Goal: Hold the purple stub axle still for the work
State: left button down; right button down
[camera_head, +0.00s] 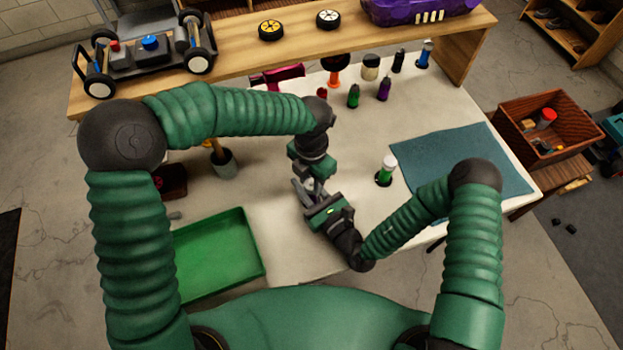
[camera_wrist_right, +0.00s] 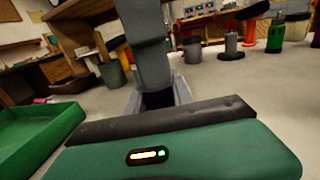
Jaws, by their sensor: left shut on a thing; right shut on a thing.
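The purple stub axle (camera_wrist_right: 158,99) shows only as a small dark purple patch between the grey fingers of my right gripper (camera_wrist_right: 158,92). My right gripper (camera_head: 310,192) is shut on it, above the white table in the head view. My left gripper (camera_head: 314,177) comes down from above and meets the right one closely. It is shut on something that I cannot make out. A grey part (camera_wrist_right: 145,45) stands over the axle in the wrist view; I cannot tell whether it is a left finger. Most of the axle is hidden.
A green tray (camera_head: 218,254) lies left of the grippers. A white-capped green bottle (camera_head: 386,172) and a blue mat (camera_head: 470,160) lie to the right. Several bottles stand behind. A wooden shelf (camera_head: 225,65) at the back carries a car chassis (camera_head: 150,55), wheels and a purple body shell (camera_head: 415,10).

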aim_at(312, 183)
pick_arm(q)
jog(key=shift+s+d+f+m, duration=0.1)
jog(key=shift+d+f+m, duration=0.05)
jog(key=shift+m, duration=1.05)
jog(key=shift+s+d+f+m, duration=0.2)
jog(key=shift+s+m, duration=0.25)
jog(key=shift+m, duration=0.45)
jog(key=shift+d+r+m, duration=0.1)
jog(key=shift+d+m, duration=0.05)
jog(key=shift+m, duration=0.15)
jog(key=shift+w+a+r, duration=0.25)
jog(key=shift+w+a, duration=0.15)
jog(key=shift+w, duration=0.1)
jog(key=shift+w, duration=0.1)
jog(key=c, duration=1)
grip_release()
jog(key=shift+a, duration=0.1)
notch_tip(312, 183, up, 12)
